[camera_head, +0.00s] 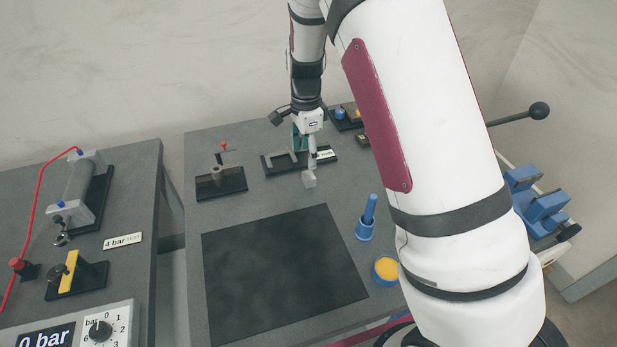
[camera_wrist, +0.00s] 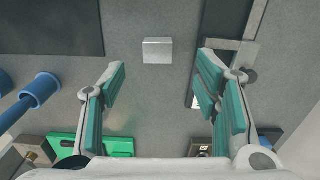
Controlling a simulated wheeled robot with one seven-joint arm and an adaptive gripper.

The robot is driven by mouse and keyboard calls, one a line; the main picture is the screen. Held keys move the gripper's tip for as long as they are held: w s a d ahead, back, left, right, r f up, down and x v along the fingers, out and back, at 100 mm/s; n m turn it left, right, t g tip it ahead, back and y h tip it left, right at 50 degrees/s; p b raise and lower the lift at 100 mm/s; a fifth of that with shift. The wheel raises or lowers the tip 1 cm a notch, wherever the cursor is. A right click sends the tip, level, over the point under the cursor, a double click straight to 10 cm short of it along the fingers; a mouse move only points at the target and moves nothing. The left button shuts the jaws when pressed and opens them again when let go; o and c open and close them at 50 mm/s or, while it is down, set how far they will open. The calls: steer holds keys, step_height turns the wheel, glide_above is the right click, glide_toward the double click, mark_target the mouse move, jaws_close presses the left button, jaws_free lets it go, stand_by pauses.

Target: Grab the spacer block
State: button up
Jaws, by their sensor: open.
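The spacer block is most likely the small plain light-grey block (camera_head: 309,180) on the grey table, behind the black mat. In the wrist view this block (camera_wrist: 157,50) lies near the top centre, beyond the fingertips and roughly in line with the space between them. My gripper (camera_wrist: 161,66) is open, with its teal-padded fingers spread wide and nothing between them. In the head view my gripper (camera_head: 305,150) points down close behind the block, partly in front of a labelled black fixture. The height gap to the block is hard to judge.
The black mat (camera_head: 283,270) lies in front of the block. A black fixture (camera_head: 272,163) with a metal bracket stands behind it, close to my gripper. A clamp stand (camera_head: 220,185) is at left; a blue holder (camera_head: 365,228) and a yellow-filled blue pot (camera_head: 386,269) are at right.

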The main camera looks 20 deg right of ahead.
mark_target(307, 176)
steer(key=shift+s+f+p, duration=0.15)
steer(key=shift+f+p, duration=0.4)
steer(key=shift+f, duration=3.1)
steer(key=c, duration=1.3)
